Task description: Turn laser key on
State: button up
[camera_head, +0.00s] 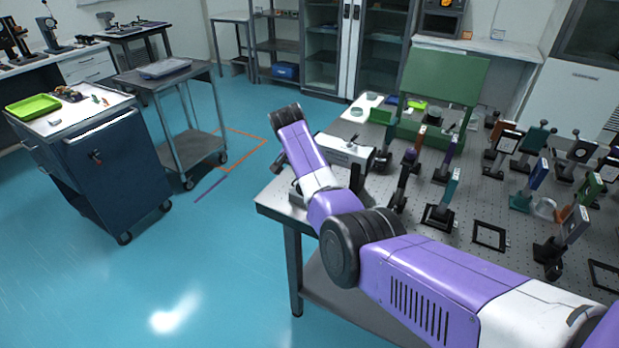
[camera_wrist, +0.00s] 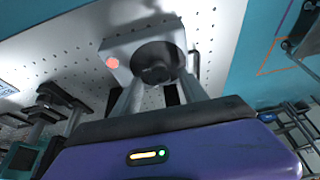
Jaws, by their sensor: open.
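The laser box (camera_head: 345,153) is a pale housing at the near-left corner of the optical table in the head view, partly behind my arm. In the wrist view the laser box (camera_wrist: 170,33) shows an end face with a large dark round key switch (camera_wrist: 157,62) and a small red round spot (camera_wrist: 112,62) to its left. My gripper (camera_wrist: 160,83) is open, its two fingers reaching toward the lower edge of the key switch, one on each side. Contact with the key cannot be told. My gripper is not clear in the head view.
The perforated optical table (camera_head: 478,205) holds several mounted optics to the right of the laser box. A green panel (camera_head: 443,76) stands behind. A blue cabinet (camera_head: 118,165) and a grey cart (camera_head: 190,148) stand left, with open blue floor between them and the table.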

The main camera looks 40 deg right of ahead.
jog(key=w+v, duration=0.1)
jog(key=v, duration=0.6)
jog(key=shift+s+a+r+b, duration=0.2)
jog(key=shift+s+r+b, duration=0.15)
jog(key=shift+s, duration=0.2)
